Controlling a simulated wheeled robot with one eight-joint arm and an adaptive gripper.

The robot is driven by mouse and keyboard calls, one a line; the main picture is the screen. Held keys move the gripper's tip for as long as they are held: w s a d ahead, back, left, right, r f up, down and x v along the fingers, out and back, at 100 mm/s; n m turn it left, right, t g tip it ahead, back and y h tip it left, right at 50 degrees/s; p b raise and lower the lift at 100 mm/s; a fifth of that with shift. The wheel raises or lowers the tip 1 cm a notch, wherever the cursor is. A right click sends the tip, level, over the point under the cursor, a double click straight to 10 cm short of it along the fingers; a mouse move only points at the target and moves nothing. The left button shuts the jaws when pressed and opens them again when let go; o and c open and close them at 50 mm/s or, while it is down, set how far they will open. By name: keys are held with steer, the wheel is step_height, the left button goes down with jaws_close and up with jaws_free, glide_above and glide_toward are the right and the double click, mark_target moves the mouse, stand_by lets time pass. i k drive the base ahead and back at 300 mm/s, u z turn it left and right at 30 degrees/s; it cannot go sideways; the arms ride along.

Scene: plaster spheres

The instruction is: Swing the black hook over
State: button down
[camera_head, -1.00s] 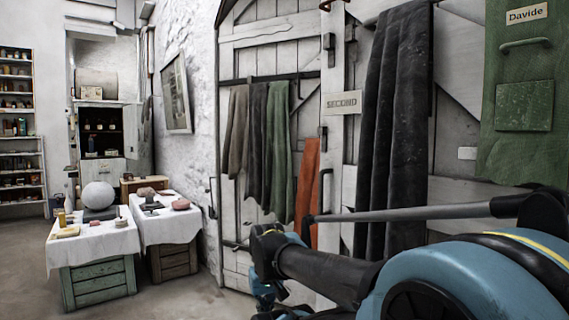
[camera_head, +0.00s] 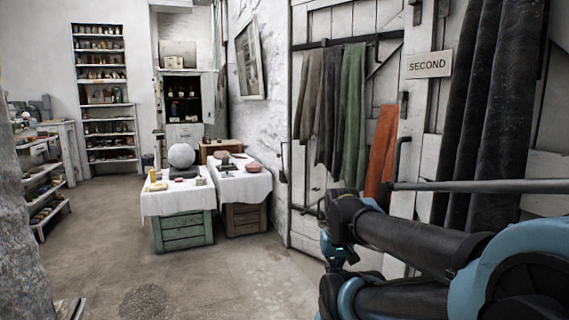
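A thin black hook-like fitting (camera_head: 282,162) hangs at the left edge of the white plank door (camera_head: 300,190), against the whitewashed wall. It is small, and I cannot tell whether it is latched or free. Other black metal fittings are on the door, including a tall pull handle (camera_head: 400,158) right of the orange cloth and a small dark latch piece (camera_head: 403,103) above it. My arm is folded across the lower right, in front of the door. Its far end is near the door's foot; my gripper's fingers cannot be made out. Nothing of mine visibly touches the hook.
Two cloth-covered crates (camera_head: 180,201) with a plaster sphere (camera_head: 181,156) and small items stand left of the door. Cloths (camera_head: 352,115) hang from a rail on it. Shelves (camera_head: 110,128) line the back left. A rough pillar (camera_head: 20,220) is close at left. The middle floor is clear.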

mark_target(279, 155)
steer(key=u, duration=0.25)
steer(key=i, duration=2.5)
steer(key=z, duration=0.25)
